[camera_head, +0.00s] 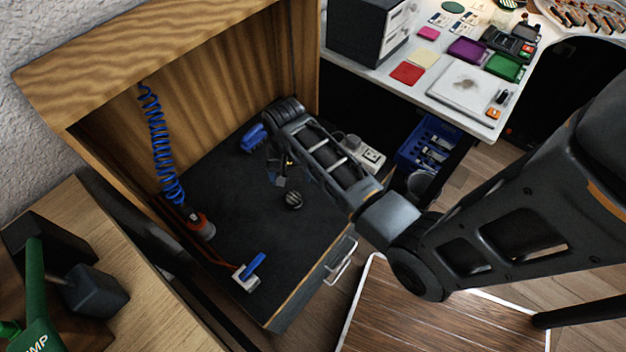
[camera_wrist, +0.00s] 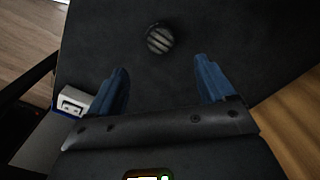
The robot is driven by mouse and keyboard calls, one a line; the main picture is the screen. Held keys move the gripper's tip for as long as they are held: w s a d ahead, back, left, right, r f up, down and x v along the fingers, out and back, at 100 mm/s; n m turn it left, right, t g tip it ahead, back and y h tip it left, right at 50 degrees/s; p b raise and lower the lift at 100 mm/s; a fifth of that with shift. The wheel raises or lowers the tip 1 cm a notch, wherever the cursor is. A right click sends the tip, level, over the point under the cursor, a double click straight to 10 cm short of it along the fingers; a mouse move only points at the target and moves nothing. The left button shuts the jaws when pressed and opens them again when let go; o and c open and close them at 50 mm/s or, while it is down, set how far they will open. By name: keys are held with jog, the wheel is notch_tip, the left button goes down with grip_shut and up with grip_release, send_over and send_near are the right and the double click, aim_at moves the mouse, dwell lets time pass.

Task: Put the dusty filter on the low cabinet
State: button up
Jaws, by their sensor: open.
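The dusty filter (camera_head: 292,200) is a small dark round piece with pale grey stripes. It appears to lie on the dark top of the low cabinet (camera_head: 225,215), which has a metal handle on its front. The filter also shows at the upper middle of the wrist view (camera_wrist: 159,39). My gripper (camera_head: 268,160) is over the cabinet top, behind the filter in the head view. In the wrist view its two blue fingers (camera_wrist: 160,88) are spread, with nothing between them. The filter is beyond the fingertips, apart from both.
A wooden panel (camera_head: 225,80) stands behind the cabinet top. A coiled blue hose (camera_head: 157,140) hangs to an orange tool (camera_head: 201,225). A blue-handled fitting (camera_head: 248,270) sits near the left front edge. A power strip (camera_head: 362,153) lies beyond my wrist.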

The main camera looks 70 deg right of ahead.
jog(key=s+a+r+n+t+h, duration=0.25)
jog(key=s+a+n+t, duration=0.4)
jog(key=s+a, duration=0.65)
jog(key=s+a+r+n+t, duration=0.2)
jog(key=s+r, duration=0.1)
jog(key=r, duration=0.5)
jog(key=s+a+r+n+t+y, duration=0.1)
jog(key=s+a+r+t, duration=0.1)
jog(key=r, duration=0.7)
jog(key=s+a+r+n+t+y, duration=0.1)
jog(key=s+r+t, duration=0.3)
jog(key=r, duration=0.5)
jog(key=shift+s+a+r+n, duration=0.2)
jog(key=shift+s+a+n, duration=0.25)
jog(key=shift+s+n, duration=0.4)
jog(key=shift+y, duration=0.25)
